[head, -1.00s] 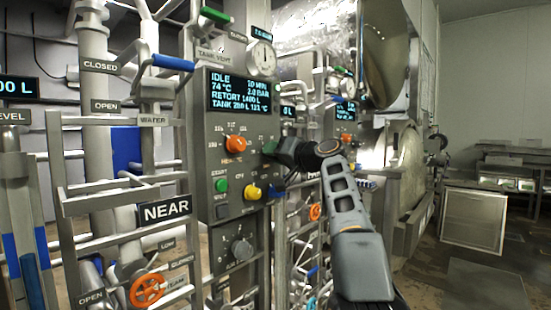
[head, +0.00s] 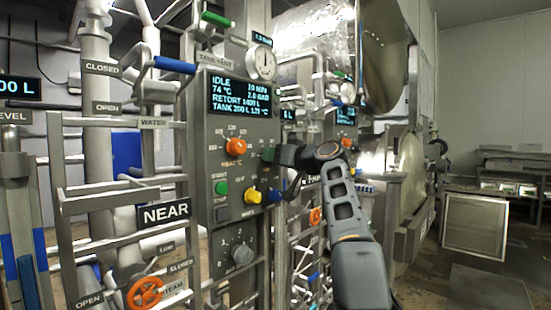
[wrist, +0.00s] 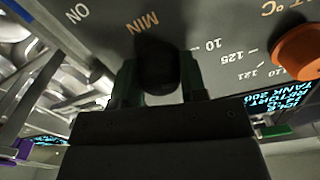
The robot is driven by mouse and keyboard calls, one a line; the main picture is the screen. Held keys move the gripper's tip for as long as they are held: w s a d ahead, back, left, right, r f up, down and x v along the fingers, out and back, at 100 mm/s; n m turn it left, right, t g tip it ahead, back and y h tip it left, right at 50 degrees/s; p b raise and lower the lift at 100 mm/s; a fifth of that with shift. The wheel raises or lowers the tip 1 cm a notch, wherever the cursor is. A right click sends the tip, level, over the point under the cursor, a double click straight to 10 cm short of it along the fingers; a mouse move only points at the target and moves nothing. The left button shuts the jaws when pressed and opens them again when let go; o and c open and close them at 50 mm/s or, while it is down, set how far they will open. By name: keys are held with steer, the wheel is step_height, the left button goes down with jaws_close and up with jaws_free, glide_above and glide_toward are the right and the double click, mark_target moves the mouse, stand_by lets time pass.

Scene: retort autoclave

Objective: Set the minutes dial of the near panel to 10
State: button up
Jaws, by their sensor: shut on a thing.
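The near panel (head: 226,130) is a grey upright box with a lit display (head: 239,94) that reads IDLE, 10 MIN, 74 °C. In the wrist view the minutes dial (wrist: 158,66) is a dark round knob below the orange MIN label (wrist: 143,22). My gripper (wrist: 158,82) has one finger on each side of the dial and is shut on it. In the head view my gripper (head: 271,155) is at the right side of the panel face and largely hides the dial. The dial's pointer cannot be made out.
An orange temperature knob (head: 236,147) sits left of my gripper, and also shows in the wrist view (wrist: 298,50). A green button (head: 221,188), a yellow knob (head: 253,196) and a grey selector (head: 242,252) are lower. Pipes and rails crowd the panel's left; floor is open at far right.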

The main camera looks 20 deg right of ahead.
steer(key=o, duration=0.9)
steer(key=shift+o, duration=0.2)
steer(key=b+v, duration=0.4)
steer(key=v, duration=0.9)
steer(key=shift+s+d, duration=0.15)
steer(key=shift+s, duration=0.2)
